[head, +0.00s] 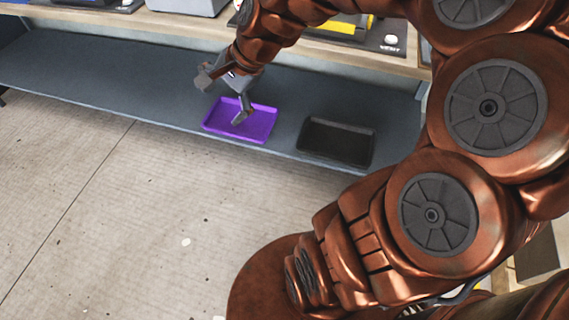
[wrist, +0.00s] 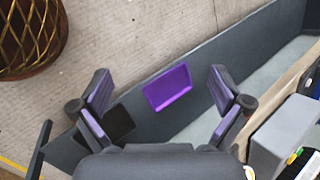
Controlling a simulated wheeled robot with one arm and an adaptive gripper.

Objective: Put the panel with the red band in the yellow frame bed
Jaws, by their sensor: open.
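My gripper (head: 223,98) is open and empty, above the lower shelf and over a purple tray (head: 260,123). In the wrist view the purple tray (wrist: 170,88) shows between and beyond the spread fingers (wrist: 161,84), apart from them. A yellow piece (head: 352,22) shows on the bench top, partly behind my arm; I cannot tell whether it is the yellow frame bed. I see no panel with a red band in either view.
A black tray (head: 338,142) lies on the grey shelf (head: 120,84), right of the purple one. Above it is the wooden bench (head: 190,30) with a grey box (head: 188,5). The floor in front is mostly clear.

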